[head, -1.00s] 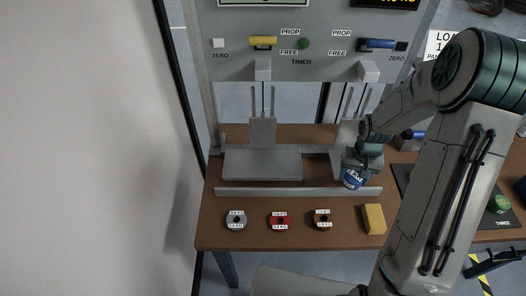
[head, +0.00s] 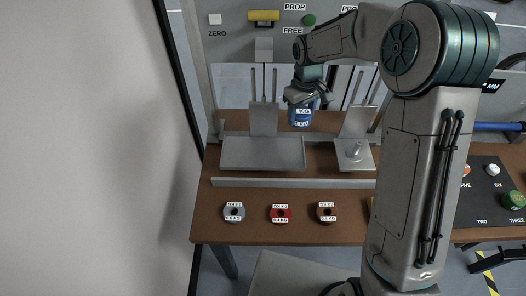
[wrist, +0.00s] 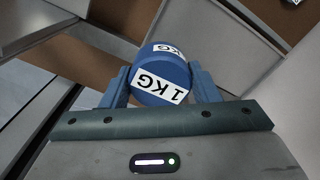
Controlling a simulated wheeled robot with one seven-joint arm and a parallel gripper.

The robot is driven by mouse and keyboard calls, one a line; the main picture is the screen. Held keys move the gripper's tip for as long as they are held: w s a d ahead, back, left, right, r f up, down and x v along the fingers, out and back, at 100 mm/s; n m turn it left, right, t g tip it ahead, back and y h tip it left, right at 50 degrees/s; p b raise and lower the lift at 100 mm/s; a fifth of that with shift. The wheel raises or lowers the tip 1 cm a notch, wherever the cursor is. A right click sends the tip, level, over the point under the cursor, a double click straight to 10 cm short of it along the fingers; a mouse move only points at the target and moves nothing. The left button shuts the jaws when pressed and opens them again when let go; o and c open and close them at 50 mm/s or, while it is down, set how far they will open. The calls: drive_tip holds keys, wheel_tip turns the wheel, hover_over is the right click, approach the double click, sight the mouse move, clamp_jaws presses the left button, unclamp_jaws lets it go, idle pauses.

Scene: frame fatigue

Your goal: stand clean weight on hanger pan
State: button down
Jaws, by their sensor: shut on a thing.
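A blue weight (head: 300,117) with white 1 KG labels is held by my gripper (head: 302,101). In the wrist view the weight (wrist: 160,72) sits between the two fingers of my gripper (wrist: 160,88). The weight is in the air, around the gap between two grey hanger pans. The wide left pan (head: 262,153) looks empty. The smaller right pan (head: 345,164) bears a small silver piece (head: 354,151). I cannot tell which weight counts as clean.
Upright rods rise behind the pans. A dark numbered mat (head: 480,205) is at the right.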

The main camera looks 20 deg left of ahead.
drive_tip(key=p, duration=0.3)
hover_over(263, 152)
wheel_tip(263, 152, down, 6)
drive_tip(key=shift+f, duration=0.25)
drive_tip(key=shift+f+p, duration=0.45)
drive_tip(key=shift+f, duration=1.65)
drive_tip(key=shift+f, duration=0.1)
drive_tip(key=c, duration=0.5)
unclamp_jaws()
